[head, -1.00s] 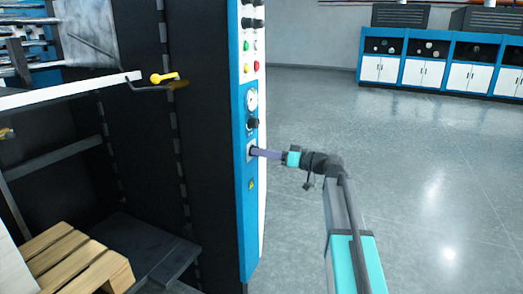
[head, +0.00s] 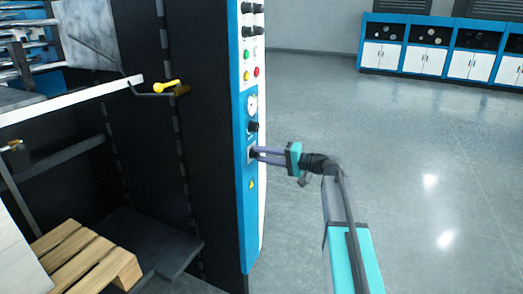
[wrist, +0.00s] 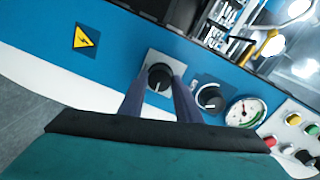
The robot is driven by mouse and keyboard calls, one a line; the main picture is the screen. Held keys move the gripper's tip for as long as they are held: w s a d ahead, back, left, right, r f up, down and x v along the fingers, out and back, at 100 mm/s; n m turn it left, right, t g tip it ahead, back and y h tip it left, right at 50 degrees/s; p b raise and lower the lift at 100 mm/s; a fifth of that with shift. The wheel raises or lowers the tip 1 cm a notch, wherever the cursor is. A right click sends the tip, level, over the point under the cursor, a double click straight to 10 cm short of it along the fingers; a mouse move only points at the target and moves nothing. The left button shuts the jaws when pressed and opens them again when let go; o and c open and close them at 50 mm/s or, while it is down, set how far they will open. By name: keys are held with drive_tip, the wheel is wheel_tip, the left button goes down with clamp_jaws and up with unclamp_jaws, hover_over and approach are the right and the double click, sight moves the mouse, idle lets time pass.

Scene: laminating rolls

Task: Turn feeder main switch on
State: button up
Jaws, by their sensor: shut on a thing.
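The main switch (wrist: 159,77) is a round black knob with a white pointer mark on a light grey square plate, low on the blue control panel (head: 250,210). In the wrist view my gripper (wrist: 159,84) has one finger on each side of the knob and is shut on it. The head view also shows my gripper (head: 255,154) reaching the panel from the right, its fingertips at the switch plate. In the head view the fingers mostly hide the knob itself.
Another black knob (wrist: 209,97), a gauge (wrist: 245,111) and several coloured buttons (wrist: 293,120) sit beside the switch. A yellow warning sign (wrist: 85,40) is on its other side. A yellow-handled crank (head: 172,87) and a wooden pallet (head: 85,258) are left. Open floor lies right.

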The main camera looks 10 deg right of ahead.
drive_tip(key=shift+w+d+r+m+p, duration=0.1)
drive_tip(key=shift+d+m+p, duration=0.1)
drive_tip(key=shift+m+p, duration=0.3)
drive_tip(key=o, duration=0.9)
drive_tip(key=shift+o, duration=0.8)
drive_tip(key=v, duration=1.3)
drive_tip(key=shift+s+d, duration=0.3)
